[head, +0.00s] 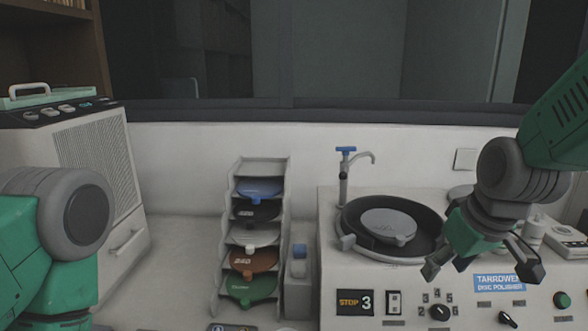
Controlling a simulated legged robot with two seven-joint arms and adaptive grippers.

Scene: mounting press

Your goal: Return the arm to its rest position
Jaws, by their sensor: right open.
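My right gripper (484,268) hangs from my green and grey right arm, which comes in from the upper right. It is open with its fingers spread and nothing between them. It is in front of the disc polisher (400,275), over the right part of its front panel. My left arm shows at the left edge as a green and grey link; its gripper is out of view.
The polisher has a black bowl (426,228) with a grey disc (389,224) and a blue-handled tap (345,170). A rack (226,240) of coloured discs stands left of it. A white machine (95,165) stands at the left. Bare counter (175,250) lies between machine and rack.

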